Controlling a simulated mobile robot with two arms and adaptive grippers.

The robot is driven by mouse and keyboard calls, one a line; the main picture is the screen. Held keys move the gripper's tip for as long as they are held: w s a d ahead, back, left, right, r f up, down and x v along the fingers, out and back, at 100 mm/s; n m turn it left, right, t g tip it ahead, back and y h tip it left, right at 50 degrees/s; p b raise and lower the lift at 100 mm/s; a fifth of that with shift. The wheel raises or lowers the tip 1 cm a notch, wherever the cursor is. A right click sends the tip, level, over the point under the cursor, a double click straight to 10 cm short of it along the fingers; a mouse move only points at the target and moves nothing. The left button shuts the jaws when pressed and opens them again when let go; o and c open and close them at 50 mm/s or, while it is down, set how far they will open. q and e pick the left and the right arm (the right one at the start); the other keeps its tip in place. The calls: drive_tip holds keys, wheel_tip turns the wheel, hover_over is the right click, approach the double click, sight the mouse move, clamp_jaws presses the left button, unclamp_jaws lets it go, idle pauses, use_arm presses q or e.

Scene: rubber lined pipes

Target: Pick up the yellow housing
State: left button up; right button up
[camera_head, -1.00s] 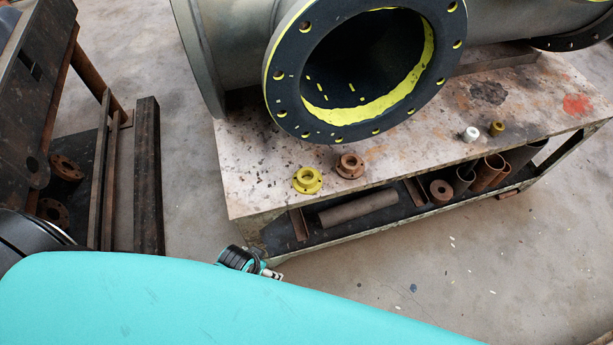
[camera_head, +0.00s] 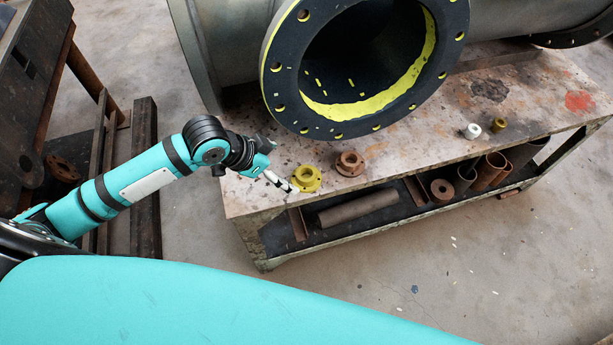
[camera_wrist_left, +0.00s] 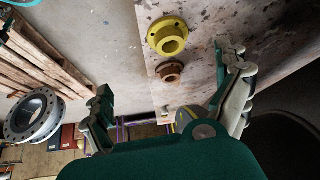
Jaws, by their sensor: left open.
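The yellow housing (camera_head: 307,179) is a small flanged ring with a raised collar, lying flat near the front edge of the workbench (camera_head: 240,195). My left gripper (camera_head: 288,186) is just left of it in the head view, at its near side. In the left wrist view the yellow housing (camera_wrist_left: 169,37) lies beyond the fingers, near the top centre. The left gripper (camera_wrist_left: 168,72) has its fingers spread wide with nothing held between them. Whether a fingertip touches the housing cannot be told. My right gripper is out of view.
A rusty brown flange (camera_head: 350,163) sits just right of the housing. A large lined pipe (camera_head: 275,60) stands behind them. A white ring (camera_head: 472,131) and a dull yellow piece (camera_head: 499,125) lie farther right. The lower shelf holds pipe pieces (camera_head: 358,208).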

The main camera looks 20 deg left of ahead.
sight(306, 173)
use_arm(q)
drive_tip(key=x, duration=0.4)
drive_tip(key=w+b+x, duration=0.1)
drive_tip(key=x, duration=0.4)
drive_tip(key=a+x, duration=0.1)
drive_tip(key=x, duration=0.4)
drive_tip(key=shift+w+a, duration=0.1)
drive_tip(key=shift+w, duration=0.25)
drive_tip(key=shift+r, duration=0.1)
drive_tip(key=shift+c, duration=0.3)
drive_tip(key=shift+s, duration=0.1)
drive_tip(key=c, duration=1.6)
drive_tip(key=shift+c, duration=0.7)
